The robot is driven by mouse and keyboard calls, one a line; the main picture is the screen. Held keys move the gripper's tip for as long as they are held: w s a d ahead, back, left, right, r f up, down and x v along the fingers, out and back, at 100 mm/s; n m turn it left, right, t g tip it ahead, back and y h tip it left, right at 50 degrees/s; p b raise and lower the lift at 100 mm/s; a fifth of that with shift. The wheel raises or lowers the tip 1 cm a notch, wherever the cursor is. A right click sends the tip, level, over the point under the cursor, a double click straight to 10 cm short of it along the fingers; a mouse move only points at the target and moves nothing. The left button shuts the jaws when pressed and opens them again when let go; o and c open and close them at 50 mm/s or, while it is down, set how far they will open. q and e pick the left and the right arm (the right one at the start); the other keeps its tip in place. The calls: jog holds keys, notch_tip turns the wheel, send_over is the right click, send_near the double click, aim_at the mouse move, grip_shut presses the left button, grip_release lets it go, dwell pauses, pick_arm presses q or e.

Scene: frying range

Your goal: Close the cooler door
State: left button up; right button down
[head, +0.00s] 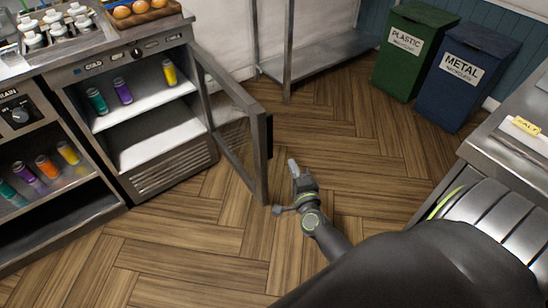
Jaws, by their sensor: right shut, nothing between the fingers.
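The cooler (165,158) stands at the left with its inside showing. Its glass door (261,160) has a metal frame, hinges on the cooler's right side and stands wide open, out over the floor. A dark handle shows on the door's outer face. My right gripper (294,170) is shut and empty, just right of the door's free edge. I cannot tell whether it touches the door. My left gripper is not in view.
Teal, purple and yellow cans stand on the cooler's upper shelf (140,103). A green plastic bin (410,55) and a blue metal bin (465,80) stand at the back right. A steel rack (325,58) stands behind the door. A steel counter (515,135) is at the right. The wooden floor between is clear.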

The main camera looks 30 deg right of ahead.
aim_at(270, 139)
jog(key=shift+m, duration=0.3)
jog(key=w, duration=0.9)
jog(key=shift+w+a+r, duration=0.1)
jog(key=shift+w+r, duration=0.2)
jog(key=shift+w, duration=0.05)
jog(key=shift+a, duration=0.3)
jog(key=shift+a, duration=0.1)
